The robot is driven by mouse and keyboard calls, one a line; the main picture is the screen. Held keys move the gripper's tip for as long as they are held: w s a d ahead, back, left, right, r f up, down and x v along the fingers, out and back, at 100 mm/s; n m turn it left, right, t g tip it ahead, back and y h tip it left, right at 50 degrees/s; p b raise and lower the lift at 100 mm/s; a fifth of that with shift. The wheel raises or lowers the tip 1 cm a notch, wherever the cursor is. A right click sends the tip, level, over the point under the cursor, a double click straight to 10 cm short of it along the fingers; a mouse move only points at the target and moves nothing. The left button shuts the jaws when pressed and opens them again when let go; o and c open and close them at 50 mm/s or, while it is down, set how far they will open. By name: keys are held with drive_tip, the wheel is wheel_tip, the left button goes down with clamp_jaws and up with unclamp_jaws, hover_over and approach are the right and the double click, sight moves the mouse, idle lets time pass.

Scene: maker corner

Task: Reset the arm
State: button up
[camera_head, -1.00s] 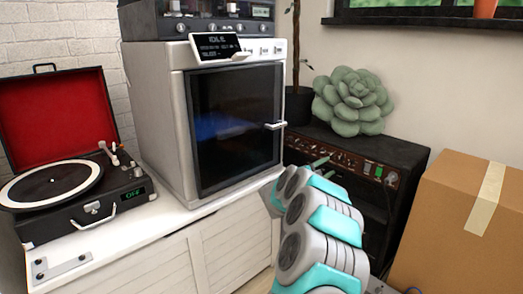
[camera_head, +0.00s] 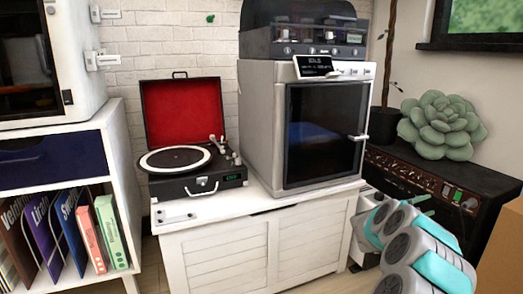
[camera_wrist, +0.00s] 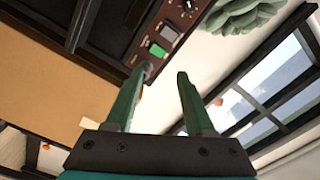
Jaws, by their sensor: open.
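My arm reaches in from the lower right of the head view, in grey and teal links. My gripper (camera_wrist: 163,92) shows in the wrist view as two green fingers held apart, with nothing between them. In the head view its fingertips show small in front of the black amplifier (camera_head: 440,190), partly hidden by my arm. The wrist view looks tilted, with the amplifier's panel and a green switch beyond the fingers.
A white cabinet (camera_head: 225,255) bears a turntable with a red lid (camera_head: 184,112) and a white oven-like machine (camera_head: 258,125). A shelf with books (camera_head: 60,187) stands at left. A succulent (camera_head: 443,125) sits on the amplifier. A cardboard box (camera_head: 503,250) is at the right edge.

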drive_tip(key=w+a+r+n+t+y+p, duration=0.1)
drive_tip(key=w+a+r+n+t+y, duration=0.25)
drive_tip(key=a, duration=0.45)
drive_tip(key=w+a+r+n+t+y+p, duration=0.1)
drive_tip(key=w+a+r+n+t+y, duration=0.2)
drive_tip(key=a, duration=0.5)
drive_tip(key=w+a+r+n+t+y+p, duration=0.1)
drive_tip(key=a+r+n+y, duration=0.35)
drive_tip(key=a, duration=0.35)
drive_tip(key=s+a+r+n+g+y+p, duration=0.1)
drive_tip(key=s+a+n+y+p, duration=0.1)
drive_tip(key=s+a+n+y, duration=0.5)
drive_tip(key=s+a+r+g+y+p, duration=0.15)
drive_tip(key=s+a, duration=0.35)
drive_tip(key=a, duration=0.7)
drive_tip(key=s+a+f+n+g+y+p, duration=0.15)
drive_tip(key=s+a+n+g, duration=0.25)
drive_tip(key=s, duration=0.6)
drive_tip(key=s+d+f+n+g+h+p, duration=0.1)
drive_tip(key=s+d+g, duration=0.1)
drive_tip(key=s, duration=1)
drive_tip(key=s+d+f+n+g+h+p, duration=0.1)
drive_tip(key=s+d+f+g+h, duration=0.1)
drive_tip(key=s, duration=1.1)
drive_tip(key=s+d+f+n+g+h+p, duration=0.1)
drive_tip(key=s+d+g, duration=0.3)
drive_tip(key=s, duration=0.9)
drive_tip(key=shift+d+f+g, duration=0.2)
drive_tip(key=shift+f+g, duration=0.3)
drive_tip(key=shift+g, duration=0.4)
